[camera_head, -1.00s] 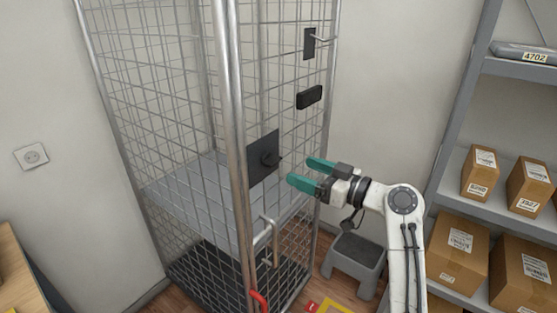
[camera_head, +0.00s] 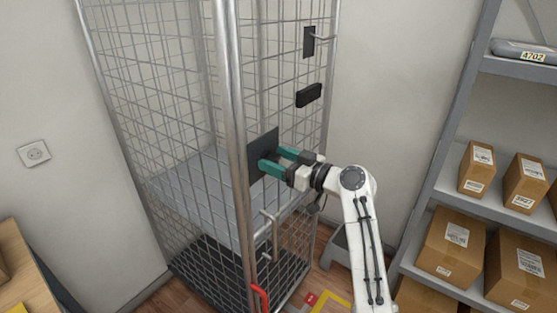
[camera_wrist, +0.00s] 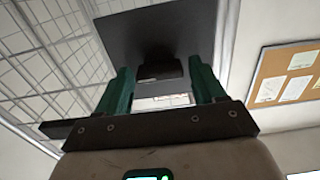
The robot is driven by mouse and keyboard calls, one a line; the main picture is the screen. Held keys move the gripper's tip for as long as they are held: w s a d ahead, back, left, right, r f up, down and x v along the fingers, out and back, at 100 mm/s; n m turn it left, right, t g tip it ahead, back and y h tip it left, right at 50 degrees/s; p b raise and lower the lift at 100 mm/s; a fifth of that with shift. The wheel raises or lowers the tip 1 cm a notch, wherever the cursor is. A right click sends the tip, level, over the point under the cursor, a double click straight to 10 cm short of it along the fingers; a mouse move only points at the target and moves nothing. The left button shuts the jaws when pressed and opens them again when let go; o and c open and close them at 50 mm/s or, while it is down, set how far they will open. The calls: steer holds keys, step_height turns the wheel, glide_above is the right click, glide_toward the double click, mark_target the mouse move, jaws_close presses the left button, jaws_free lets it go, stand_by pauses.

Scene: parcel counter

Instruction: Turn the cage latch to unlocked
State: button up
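The wire cage (camera_head: 205,160) stands in the middle of the head view. Its latch is a dark square plate (camera_head: 258,145) on the cage's right-hand side with a dark knob, which my gripper mostly hides in the head view. In the wrist view the latch plate (camera_wrist: 155,32) fills the top middle, and the knob (camera_wrist: 160,67) sits between the tips of my fingers. My gripper (camera_head: 277,162), with teal fingers, is open and right at the latch. The fingers (camera_wrist: 162,80) stand one on each side of the knob, with a gap visible beside it.
A black handle block (camera_head: 309,95) and a small bracket (camera_head: 309,42) sit higher on the cage. A grey step stool (camera_head: 335,252) stands on the floor behind my arm. A shelf with cardboard boxes (camera_head: 452,244) is at the right. A wooden table (camera_head: 22,270) is at lower left.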

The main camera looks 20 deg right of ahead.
steer(key=c, duration=0.8)
steer(key=shift+c, duration=0.2)
steer(key=shift+m, duration=0.4)
steer(key=m, duration=0.3)
steer(key=shift+m, duration=0.4)
steer(key=m+p, duration=0.1)
steer(key=m, duration=0.3)
steer(key=shift+w+d, duration=0.1)
steer(key=m+p, duration=0.2)
steer(key=m, duration=0.3)
steer(key=shift+d+f+m+p, duration=0.1)
steer(key=shift+m+p, duration=0.95)
steer(key=shift+m, duration=0.85)
